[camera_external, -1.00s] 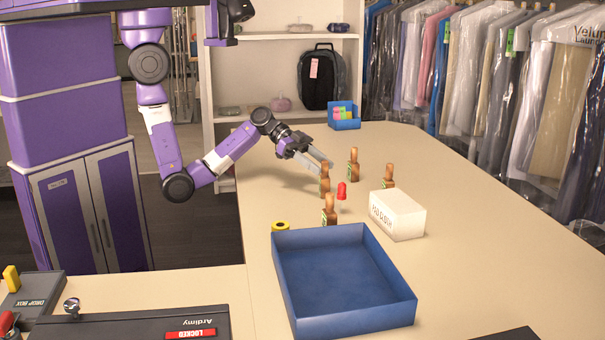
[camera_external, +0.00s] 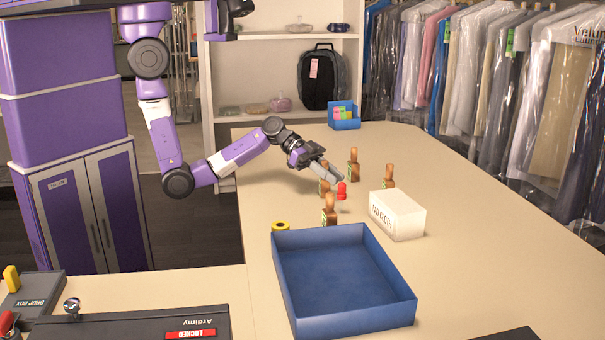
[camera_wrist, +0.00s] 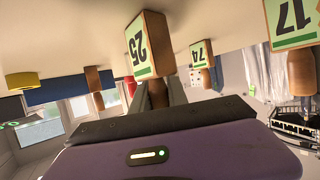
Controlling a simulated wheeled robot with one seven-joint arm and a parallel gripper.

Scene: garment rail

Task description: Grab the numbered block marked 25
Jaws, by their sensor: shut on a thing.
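The numbered block marked 25 (camera_wrist: 150,42) has a green label and a brown handle. In the wrist view it shows upside down, with its handle between my two fingers. My gripper (camera_wrist: 156,94) is shut on that handle. In the external view my gripper (camera_external: 331,176) is low over the table, at a brown-handled block (camera_external: 324,188) partly covered by the fingers. That block's number cannot be read there. The block appears upright; whether it touches the table is unclear.
Blocks marked 74 (camera_wrist: 203,53) and 17 (camera_wrist: 291,22) stand nearby. Another block (camera_external: 329,213) stands near the blue tray (camera_external: 365,322). A red-topped item (camera_external: 341,190) is close beside my gripper. A white box (camera_external: 397,215) and yellow roll (camera_external: 280,226) are near.

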